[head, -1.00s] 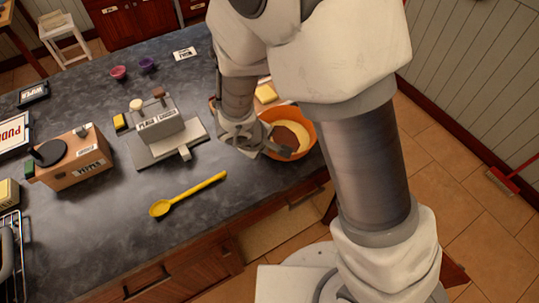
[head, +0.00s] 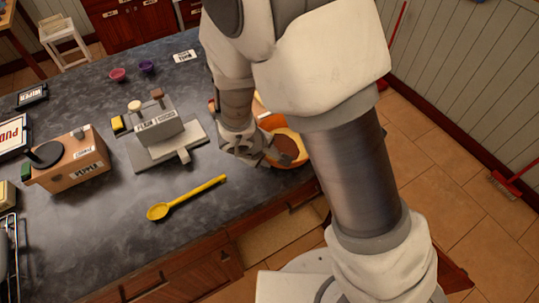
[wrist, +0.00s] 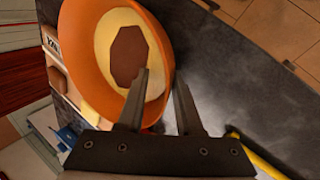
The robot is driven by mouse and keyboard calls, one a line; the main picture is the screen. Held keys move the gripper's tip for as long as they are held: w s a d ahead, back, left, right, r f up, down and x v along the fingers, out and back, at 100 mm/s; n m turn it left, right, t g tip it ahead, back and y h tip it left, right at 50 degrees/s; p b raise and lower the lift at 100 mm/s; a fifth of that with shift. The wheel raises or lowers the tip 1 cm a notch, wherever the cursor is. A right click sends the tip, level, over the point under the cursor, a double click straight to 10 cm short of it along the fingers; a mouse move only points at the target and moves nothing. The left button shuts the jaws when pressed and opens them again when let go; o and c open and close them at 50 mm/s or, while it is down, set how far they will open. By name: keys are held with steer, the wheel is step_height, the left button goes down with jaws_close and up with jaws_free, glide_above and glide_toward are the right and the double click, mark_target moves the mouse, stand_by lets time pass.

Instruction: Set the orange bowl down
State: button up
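The orange bowl (head: 303,162) is at the right end of the dark counter, with pale and brown contents inside; my arm hides part of it. In the wrist view the bowl (wrist: 86,72) fills the upper left. My gripper (wrist: 164,72) has its fingers on either side of the bowl's rim, the left finger inside and the right one outside. It appears shut on the wall, with some space showing between the fingers. Whether the bowl's underside touches the counter is hidden.
The counter (head: 110,220) has free room around the yellow spoon (head: 187,198). A grey device (head: 160,135) stands left of the bowl, and a brown box (head: 72,165) farther left. Small pink (head: 118,74) and purple (head: 147,67) bowls sit at the back. The counter's edge is close to the bowl.

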steer(key=shift+r, duration=0.3)
steer(key=p+v, duration=0.5)
steer(key=v, duration=0.6)
steer(key=shift+s+r+p, duration=0.25)
steer(key=shift+r+p, duration=0.05)
steer(key=shift+p, duration=0.05)
steer(key=w+a+r+m+t+y, duration=0.15)
steer(key=w+r+y, duration=0.25)
steer(key=r, duration=0.6)
steer(key=w+r+m+t+y, duration=0.3)
steer(key=r+y, duration=0.1)
steer(key=r, duration=0.5)
steer(key=s+d+r+m+g+h, duration=0.1)
steer(key=s+d+m+h, duration=0.1)
steer(key=s+d, duration=0.6)
steer(key=s+d+r+m+g+h, duration=0.2)
steer(key=s+d+m, duration=0.3)
steer(key=d, duration=0.8)
steer(key=s+h, duration=0.1)
steer(key=s, duration=0.1)
steer(key=shift+s, duration=0.4)
